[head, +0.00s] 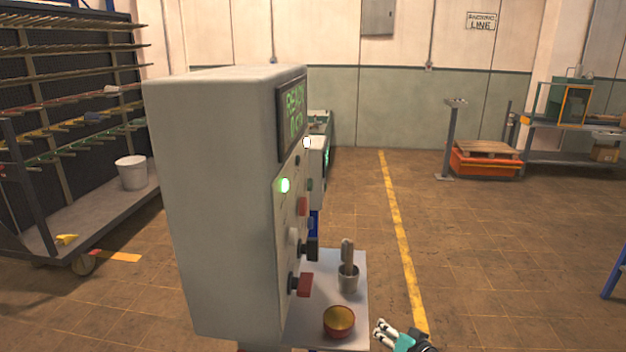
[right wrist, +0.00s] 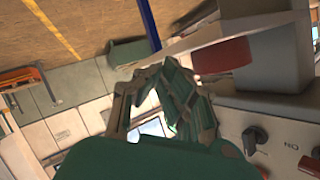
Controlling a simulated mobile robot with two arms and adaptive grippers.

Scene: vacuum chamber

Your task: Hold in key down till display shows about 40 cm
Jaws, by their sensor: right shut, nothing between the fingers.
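A grey control cabinet (head: 210,200) stands in the middle of the head view, its panel seen at a steep angle. Its display (head: 293,115) shows green text that starts with "READY"; the second line is too slanted to read. I cannot tell which one is the in key. My right gripper (head: 379,332) is low, right of the cabinet, apart from the panel, shut and empty. In the right wrist view its fingers (right wrist: 165,75) show near a black knob (right wrist: 253,138). My left gripper is out of view.
A rack cart (head: 100,205) stands at left. The floor right of the yellow line (head: 398,240) is mostly clear.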

